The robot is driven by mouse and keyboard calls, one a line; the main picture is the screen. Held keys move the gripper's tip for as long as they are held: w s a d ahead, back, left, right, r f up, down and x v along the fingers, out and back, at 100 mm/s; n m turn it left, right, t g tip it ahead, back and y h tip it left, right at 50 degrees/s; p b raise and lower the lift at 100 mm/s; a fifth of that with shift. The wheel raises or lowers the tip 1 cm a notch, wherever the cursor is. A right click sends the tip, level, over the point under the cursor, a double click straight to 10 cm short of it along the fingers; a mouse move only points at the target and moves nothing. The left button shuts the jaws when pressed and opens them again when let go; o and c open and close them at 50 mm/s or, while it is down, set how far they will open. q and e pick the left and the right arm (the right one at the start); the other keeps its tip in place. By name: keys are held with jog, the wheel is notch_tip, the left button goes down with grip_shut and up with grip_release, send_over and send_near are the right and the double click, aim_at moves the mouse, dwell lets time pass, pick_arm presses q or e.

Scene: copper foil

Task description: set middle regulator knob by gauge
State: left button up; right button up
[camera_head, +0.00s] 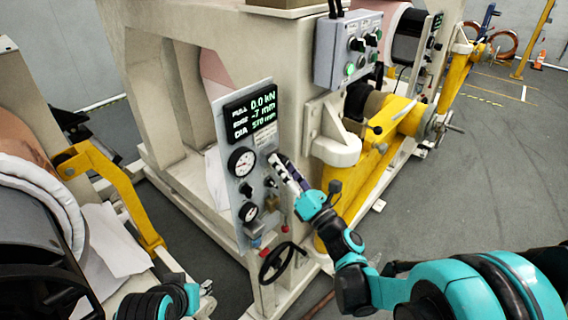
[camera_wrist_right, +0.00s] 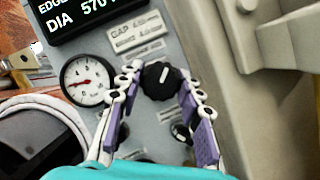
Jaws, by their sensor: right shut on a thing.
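The grey control panel (camera_head: 230,150) carries a dark display, dials and knobs. A round black knob with a white pointer line (camera_wrist_right: 160,80) sits beside a white round gauge (camera_wrist_right: 87,82), which also shows in the head view (camera_head: 242,161). My right gripper (camera_wrist_right: 160,86) has its purple-padded fingers on both sides of this knob, shut on it. In the head view my right gripper (camera_head: 281,168) reaches the panel's right side and hides the knob. The gauge's scale is too small to read surely. My left gripper (camera_head: 200,287) shows only partly at the lower left; its jaws are unclear.
The display (camera_head: 250,115) reads 0.0 kN, -7 mm and 570 mm. Another small knob (camera_wrist_right: 182,132) lies just below the gripped one. A switch box (camera_head: 350,50) stands above right.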

jog(key=m+h+p, duration=0.1)
jog(key=m, duration=0.2)
jog(key=m+h+p, duration=0.1)
jog(key=m, duration=0.1)
jog(key=shift+s+r+m, duration=0.1)
jog(key=shift+r+m, duration=0.1)
jog(key=shift+m, duration=0.2)
jog(key=shift+m+g+h+p, duration=0.35)
jog(key=shift+m+h+p, duration=0.3)
jog(key=shift+m, duration=0.75)
jog(key=shift+m+g+h+p, duration=0.4)
jog(key=shift+m+p, duration=0.45)
jog(key=shift+m, duration=0.55)
jog(key=shift+f, duration=0.1)
jog(key=o, duration=1.1)
jog(key=shift+o, duration=0.2)
jog(key=v, duration=1.2)
jog(key=shift+a, duration=0.15)
